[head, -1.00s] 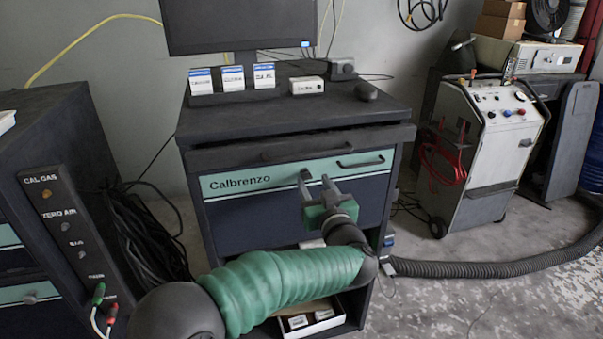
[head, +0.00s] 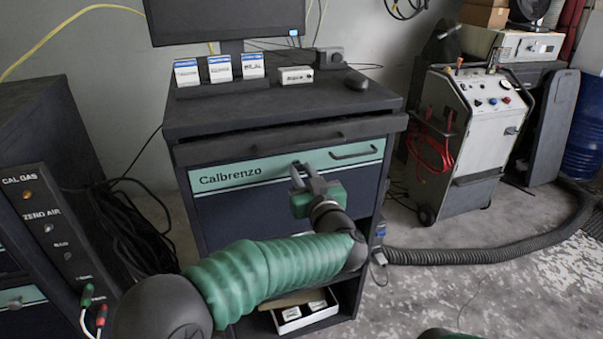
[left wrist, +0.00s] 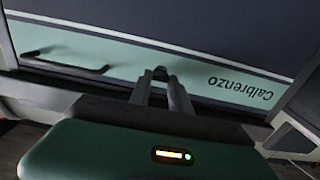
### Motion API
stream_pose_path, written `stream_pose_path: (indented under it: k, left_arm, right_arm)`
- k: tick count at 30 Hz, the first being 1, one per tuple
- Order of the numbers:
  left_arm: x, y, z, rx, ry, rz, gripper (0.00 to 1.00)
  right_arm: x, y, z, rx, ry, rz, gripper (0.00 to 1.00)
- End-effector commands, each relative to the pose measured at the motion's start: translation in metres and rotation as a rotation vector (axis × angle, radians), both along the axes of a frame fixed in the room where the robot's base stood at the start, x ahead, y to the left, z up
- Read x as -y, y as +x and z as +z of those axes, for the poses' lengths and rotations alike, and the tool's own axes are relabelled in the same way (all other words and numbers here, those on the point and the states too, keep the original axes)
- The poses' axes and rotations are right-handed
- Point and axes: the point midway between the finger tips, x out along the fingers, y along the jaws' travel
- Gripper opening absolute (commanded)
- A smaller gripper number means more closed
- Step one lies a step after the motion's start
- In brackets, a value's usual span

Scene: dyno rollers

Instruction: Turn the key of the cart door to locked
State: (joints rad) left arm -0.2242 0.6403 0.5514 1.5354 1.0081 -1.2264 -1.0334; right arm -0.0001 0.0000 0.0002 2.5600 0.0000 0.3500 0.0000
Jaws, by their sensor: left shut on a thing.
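The cart door is the dark front panel (head: 245,215) with a green band marked "Calbrenzo", and it is closed. My left gripper (head: 298,169) is at the top of this door, in the green band, right of the lettering. In the left wrist view, its fingertips (left wrist: 160,78) are close together on a small dark key (left wrist: 160,71) at the band. The fingers hide most of the key, so its exact angle cannot be told. My right gripper's fingers do not show; only a green piece of my own body shows at the bottom edge.
A black bar handle (head: 357,151) is right of the key. The cart top (head: 290,112) holds a monitor, small boxes and a mouse. A gas panel (head: 50,225) stands at left. A hose (head: 470,256) and a white machine (head: 470,150) are at right.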

Motion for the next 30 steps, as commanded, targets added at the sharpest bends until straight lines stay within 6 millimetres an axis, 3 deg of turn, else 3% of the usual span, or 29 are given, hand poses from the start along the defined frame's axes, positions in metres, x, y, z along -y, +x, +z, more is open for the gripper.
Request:
stream_pose_path:
  k: [13, 30]
  left_arm:
    - [-0.001, 0.000, 0.000, 0.045, -0.137, 0.001, 0.00]
    - [-0.003, 0.000, -0.003, 0.205, -0.632, 0.002, 0.00]
  right_arm:
    - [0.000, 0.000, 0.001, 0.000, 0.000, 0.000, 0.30]
    - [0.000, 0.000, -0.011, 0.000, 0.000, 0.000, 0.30]
